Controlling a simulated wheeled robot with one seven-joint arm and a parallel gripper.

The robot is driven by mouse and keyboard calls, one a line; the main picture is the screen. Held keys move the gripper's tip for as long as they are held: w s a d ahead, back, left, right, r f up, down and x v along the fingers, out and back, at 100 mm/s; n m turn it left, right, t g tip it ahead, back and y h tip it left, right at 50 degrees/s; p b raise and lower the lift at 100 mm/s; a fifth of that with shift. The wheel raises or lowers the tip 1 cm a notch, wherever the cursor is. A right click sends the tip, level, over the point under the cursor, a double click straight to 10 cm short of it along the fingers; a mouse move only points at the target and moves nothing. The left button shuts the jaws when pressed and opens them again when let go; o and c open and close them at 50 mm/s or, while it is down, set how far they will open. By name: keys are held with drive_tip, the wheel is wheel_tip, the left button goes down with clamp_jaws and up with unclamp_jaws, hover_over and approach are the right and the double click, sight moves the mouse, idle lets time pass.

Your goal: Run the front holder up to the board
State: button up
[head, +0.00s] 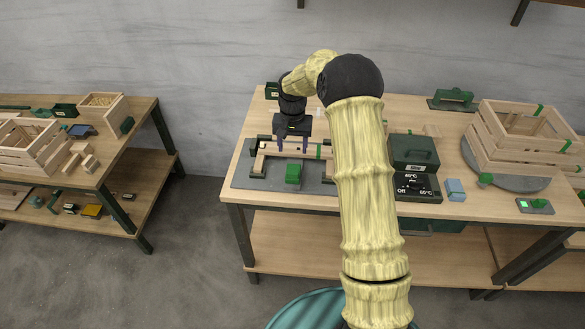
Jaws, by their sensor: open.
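A dark grey plate (242,175) lies on the left part of the workbench. A green block (293,173), which looks like the front holder, sits on the plate near its front edge. Behind it, a pale wooden board (326,150) runs left to right, with a gap to the green block. My gripper (292,147) points down above the board, behind the green block. Its purple fingers are apart, and I cannot tell whether they touch the board. My arm hides the right end of the board and plate.
A dark green box with a dial (414,170) and a light blue block (455,189) stand right of my arm. A wooden crate (520,139) rests on a round grey turntable (478,165). A separate shelf table (120,140) holds parts at left.

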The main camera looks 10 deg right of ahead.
sight(292, 171)
wheel_tip(292, 171, down, 12)
drive_tip(key=p, duration=0.3)
drive_tip(key=shift+r, duration=0.15)
clamp_jaws()
drive_tip(key=shift+w, duration=0.1)
